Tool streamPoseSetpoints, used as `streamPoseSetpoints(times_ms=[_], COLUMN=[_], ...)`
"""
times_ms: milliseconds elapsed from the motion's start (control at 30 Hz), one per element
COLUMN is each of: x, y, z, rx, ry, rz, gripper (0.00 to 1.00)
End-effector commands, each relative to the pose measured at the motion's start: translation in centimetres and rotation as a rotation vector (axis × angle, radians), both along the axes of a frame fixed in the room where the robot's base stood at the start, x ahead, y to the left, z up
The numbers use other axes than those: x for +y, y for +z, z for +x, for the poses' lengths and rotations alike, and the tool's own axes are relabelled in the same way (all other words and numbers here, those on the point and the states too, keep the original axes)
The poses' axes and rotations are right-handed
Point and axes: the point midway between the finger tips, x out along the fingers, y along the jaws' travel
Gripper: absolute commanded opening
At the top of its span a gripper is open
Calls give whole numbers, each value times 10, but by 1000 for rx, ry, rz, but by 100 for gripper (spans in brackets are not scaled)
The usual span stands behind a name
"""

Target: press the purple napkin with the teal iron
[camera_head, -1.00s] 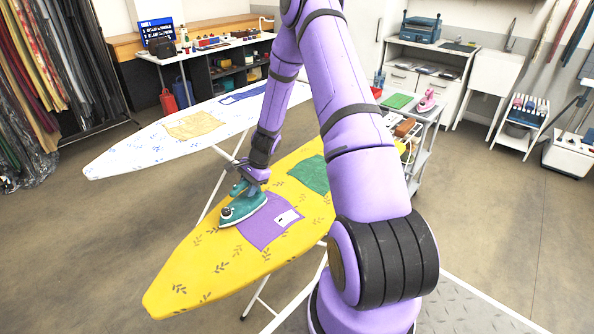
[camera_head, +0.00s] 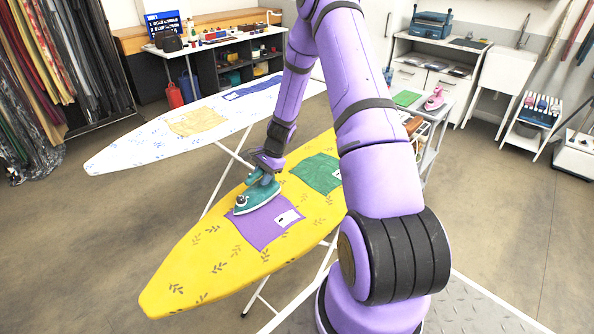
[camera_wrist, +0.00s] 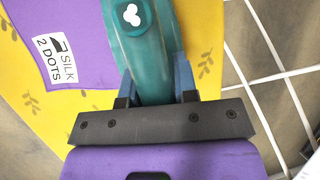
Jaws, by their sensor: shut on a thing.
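The teal iron (camera_head: 243,206) is at the upper-left edge of the purple napkin (camera_head: 262,233) on the yellow leaf-patterned ironing board (camera_head: 190,272). My gripper (camera_head: 266,178) is shut on the iron's handle. In the wrist view, the blue fingers of my gripper (camera_wrist: 155,90) flank the teal iron (camera_wrist: 138,55), which bears a white three-lobed mark. The purple napkin (camera_wrist: 75,20) lies left of it with a white label reading "SILK 2 DOTS". I cannot tell whether the iron's sole touches the napkin; its underside is hidden.
A green cloth (camera_head: 316,174) lies farther along the yellow board. A white board (camera_head: 130,150) with a tan cloth (camera_head: 195,122) and a blue cloth stands behind. A cart (camera_head: 432,128) with a pink iron (camera_head: 434,99) stands at the right. The yellow board's near-left end is clear.

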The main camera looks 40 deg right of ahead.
Motion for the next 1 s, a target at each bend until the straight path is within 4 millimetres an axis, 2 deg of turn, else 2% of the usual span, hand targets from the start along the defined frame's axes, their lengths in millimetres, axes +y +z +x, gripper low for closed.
streamPoseSetpoints(times_ms=[33, 200, 1000], x=[1, 1, 0], y=[12, 47, 96], z=[1, 0, -4], rx=[-2, -5, -1], ry=[3, 3, 6], rz=[0, -1, 1], gripper=[0, 0, 0])
